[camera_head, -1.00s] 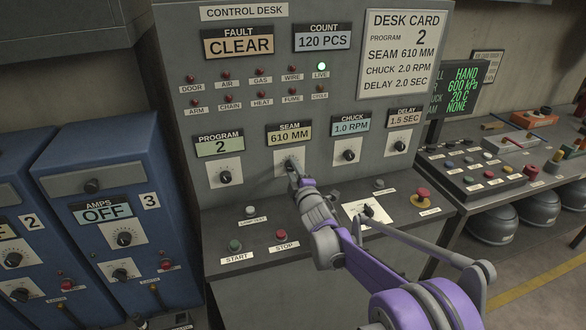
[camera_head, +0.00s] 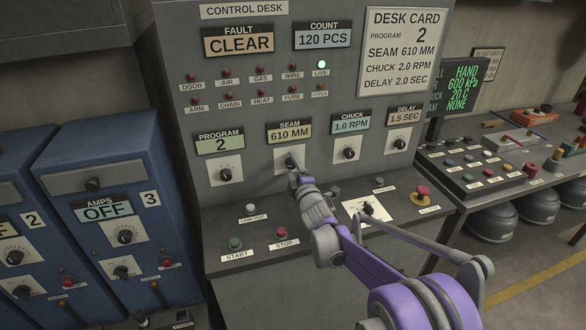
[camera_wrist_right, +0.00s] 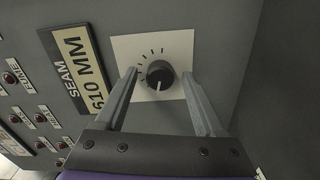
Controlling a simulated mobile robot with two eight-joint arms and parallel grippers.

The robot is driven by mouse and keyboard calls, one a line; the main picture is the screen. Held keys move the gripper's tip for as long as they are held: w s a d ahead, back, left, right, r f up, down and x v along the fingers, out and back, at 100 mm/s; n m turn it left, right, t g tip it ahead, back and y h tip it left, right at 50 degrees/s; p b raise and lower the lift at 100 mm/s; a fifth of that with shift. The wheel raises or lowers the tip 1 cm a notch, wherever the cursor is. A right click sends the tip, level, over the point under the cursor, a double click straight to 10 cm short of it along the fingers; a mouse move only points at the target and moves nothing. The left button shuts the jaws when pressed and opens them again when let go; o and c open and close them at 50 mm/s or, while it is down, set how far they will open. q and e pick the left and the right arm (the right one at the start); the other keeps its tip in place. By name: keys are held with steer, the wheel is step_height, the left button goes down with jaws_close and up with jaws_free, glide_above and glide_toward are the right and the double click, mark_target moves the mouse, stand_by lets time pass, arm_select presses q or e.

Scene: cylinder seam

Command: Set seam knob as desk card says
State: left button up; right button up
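The desk card (camera_head: 411,52) reads program 2, seam 610 MM, chuck 2.0 RPM, delay 2.0 SEC. The seam display (camera_head: 289,132) on the control desk reads 610 MM; it also shows in the right wrist view (camera_wrist_right: 81,70). The black seam knob (camera_wrist_right: 160,75) sits on a white dial plate below that display. My right gripper (camera_wrist_right: 163,84) is open, with its fingers on either side of the knob and gaps visible between them and it. In the head view my right gripper (camera_head: 293,170) covers most of the knob. My left gripper is not in view.
The program knob (camera_head: 225,175) and chuck knob (camera_head: 349,153) flank the seam knob. Start (camera_head: 235,243) and stop (camera_head: 281,233) buttons and a red emergency-style button (camera_head: 421,191) are on the shelf below. Blue cabinets (camera_head: 100,150) stand at left.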

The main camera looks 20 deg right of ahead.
steer(key=s+b, duration=0.1)
steer(key=s, duration=1)
steer(key=shift+d, duration=0.15)
steer(key=s+a+f+m+g+p, duration=0.1)
steer(key=s+f+m+g, duration=0.2)
steer(key=s, duration=0.8)
steer(key=s+a+f+m+g+p, duration=0.1)
steer(key=s+f+m+g, duration=0.3)
steer(key=s+m, duration=0.4)
steer(key=s+a+f+m+g+p, duration=0.1)
steer(key=s+f+m+g, duration=0.3)
steer(key=s, duration=1.2)
steer(key=shift+s+m+g+h, duration=0.15)
steer(key=shift+m+g+h, duration=0.15)
steer(key=shift+m+g, duration=0.45)
steer(key=shift+d+f, duration=0.1)
steer(key=shift+d, duration=0.05)
